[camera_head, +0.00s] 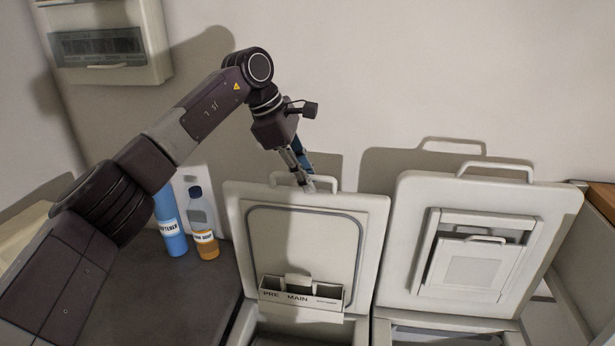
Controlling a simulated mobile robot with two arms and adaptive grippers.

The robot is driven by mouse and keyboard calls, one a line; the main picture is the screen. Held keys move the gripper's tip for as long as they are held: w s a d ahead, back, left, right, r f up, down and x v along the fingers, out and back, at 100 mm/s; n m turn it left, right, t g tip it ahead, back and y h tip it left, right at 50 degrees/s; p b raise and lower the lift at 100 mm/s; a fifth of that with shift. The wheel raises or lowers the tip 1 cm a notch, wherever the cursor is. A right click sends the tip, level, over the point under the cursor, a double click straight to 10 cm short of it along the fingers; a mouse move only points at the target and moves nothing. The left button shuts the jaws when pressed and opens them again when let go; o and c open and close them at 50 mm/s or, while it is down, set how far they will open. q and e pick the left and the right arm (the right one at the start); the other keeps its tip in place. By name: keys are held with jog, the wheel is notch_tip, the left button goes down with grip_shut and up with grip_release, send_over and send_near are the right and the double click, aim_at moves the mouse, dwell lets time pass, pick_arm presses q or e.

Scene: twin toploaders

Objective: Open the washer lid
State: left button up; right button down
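The washer lid (257,258) stands raised, leaning back near the wall. Its inner side faces me, with a grey seal outline and a drawer (298,296) marked PRE and MAIN at its lower part. My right gripper is not in view.
A second machine's lid (405,255), with a filter panel (470,265), also stands raised on the right. A blue bottle (174,241) and an orange-filled bottle (207,248) stand on the dark counter (165,300) left of the washer. A wall box (155,50) hangs upper left.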

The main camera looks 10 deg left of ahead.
pick_arm(q)
jog(key=shift+w+a+r, duration=0.15)
jog(key=shift+r, duration=0.1)
jog(key=v, duration=1.1)
jog(key=shift+r, duration=0.15)
jog(key=shift+s, duration=0.2)
